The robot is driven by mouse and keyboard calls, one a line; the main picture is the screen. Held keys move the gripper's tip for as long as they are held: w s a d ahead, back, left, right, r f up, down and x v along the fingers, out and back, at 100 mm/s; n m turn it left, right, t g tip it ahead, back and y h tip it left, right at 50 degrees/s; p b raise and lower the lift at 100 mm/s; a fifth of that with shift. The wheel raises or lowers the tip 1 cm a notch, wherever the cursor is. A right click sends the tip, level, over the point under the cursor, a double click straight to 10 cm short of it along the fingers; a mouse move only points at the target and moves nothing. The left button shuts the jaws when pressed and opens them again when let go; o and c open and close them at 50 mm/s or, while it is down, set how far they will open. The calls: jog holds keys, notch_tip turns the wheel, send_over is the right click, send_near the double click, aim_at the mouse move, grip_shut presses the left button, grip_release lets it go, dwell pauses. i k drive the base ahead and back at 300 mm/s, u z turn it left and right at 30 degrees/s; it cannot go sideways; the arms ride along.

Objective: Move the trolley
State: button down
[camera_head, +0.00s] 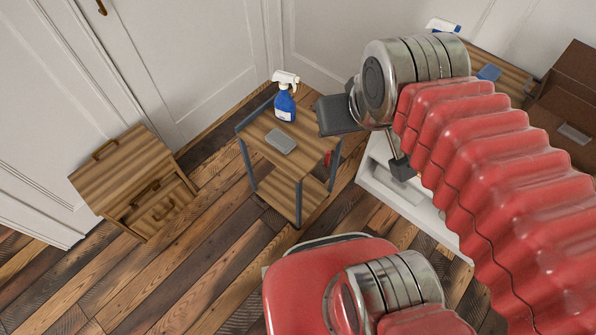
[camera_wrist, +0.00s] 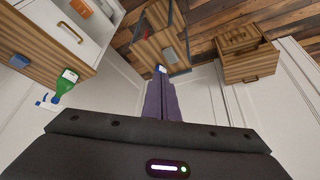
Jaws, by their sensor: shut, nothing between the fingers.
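The trolley (camera_head: 312,160) stands on the floor near the corner, with wooden shelves and dark metal legs. A blue spray bottle (camera_head: 285,100) and a flat grey item (camera_head: 280,141) stand on its top shelf. My gripper (camera_head: 335,115) is just right of the trolley and above it in the head view, partly covering its right side. In the wrist view the fingers of my gripper (camera_wrist: 162,85) are pressed together and empty, and the trolley (camera_wrist: 150,52) lies beyond their tips. I cannot tell whether they touch it.
A wooden drawer cabinet (camera_head: 118,172) stands left of the trolley. A white cabinet (camera_head: 408,205) with a wooden top is to the right, holding a blue item (camera_head: 489,72). A green bottle (camera_wrist: 66,82) shows in the wrist view. Open plank floor (camera_head: 190,262) lies in front.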

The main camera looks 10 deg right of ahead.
aim_at(289, 189)
jog(key=u, duration=0.25)
jog(key=k, duration=0.7)
jog(key=u, duration=0.55)
jog(key=k, duration=0.65)
jog(key=u, duration=0.45)
jog(key=i, duration=0.8)
jog(key=u, duration=0.45)
jog(key=i, duration=1.55)
jog(key=z, duration=0.15)
